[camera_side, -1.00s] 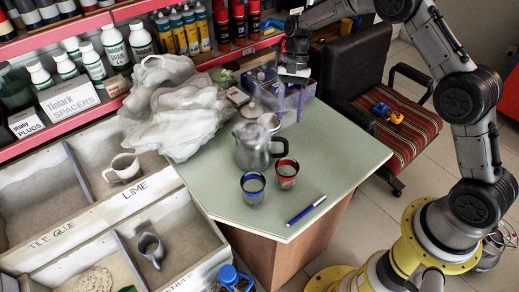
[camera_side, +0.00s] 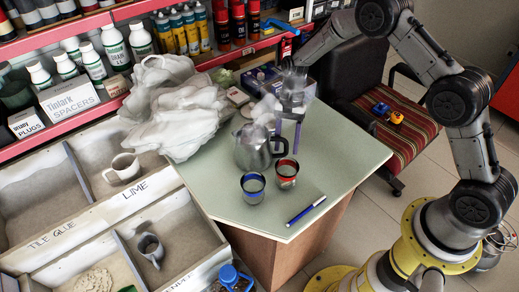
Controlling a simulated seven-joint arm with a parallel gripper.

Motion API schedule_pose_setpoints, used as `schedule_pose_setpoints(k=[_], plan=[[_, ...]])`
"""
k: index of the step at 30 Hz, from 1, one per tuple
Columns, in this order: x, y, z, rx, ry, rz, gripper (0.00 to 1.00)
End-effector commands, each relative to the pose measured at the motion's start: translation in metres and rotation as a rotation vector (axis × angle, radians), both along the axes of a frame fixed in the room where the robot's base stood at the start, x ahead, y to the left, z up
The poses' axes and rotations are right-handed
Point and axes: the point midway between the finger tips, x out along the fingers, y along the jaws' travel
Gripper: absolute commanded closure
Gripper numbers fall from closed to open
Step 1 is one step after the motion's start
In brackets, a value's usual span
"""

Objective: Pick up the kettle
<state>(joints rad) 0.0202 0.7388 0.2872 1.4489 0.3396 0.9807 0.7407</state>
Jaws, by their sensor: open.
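The grey metal kettle (camera_side: 254,151) stands upright on the green-topped table, its body showing near the middle of the picture. My gripper (camera_side: 287,138) hangs just to the right of the kettle, its two purple fingers apart, one close to the kettle's right side. The gripper overlaps the kettle's upper right in this view. I cannot tell whether a finger touches the kettle or whether its handle lies between the fingers.
Two cups, one blue-rimmed (camera_side: 253,187) and one red-rimmed (camera_side: 286,172), stand just in front of the kettle. A blue pen (camera_side: 306,211) lies near the table's front edge. Crumpled white cloth (camera_side: 180,115) fills the table's left side. The table's right part is clear.

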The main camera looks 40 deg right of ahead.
Motion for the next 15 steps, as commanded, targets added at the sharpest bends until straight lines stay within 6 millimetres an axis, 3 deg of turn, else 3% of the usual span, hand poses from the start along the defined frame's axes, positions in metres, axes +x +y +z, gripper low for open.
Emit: schedule_pose_setpoints(k=[3,11,15], plan=[[-0.0001,-0.0001,0.0001,0.000,0.000,0.000,0.50],[-0.0001,-0.0002,0.0003,0.000,0.000,-0.001,0.97],[0.0000,-0.0002,0.0004,0.000,0.000,0.000,1.00]])
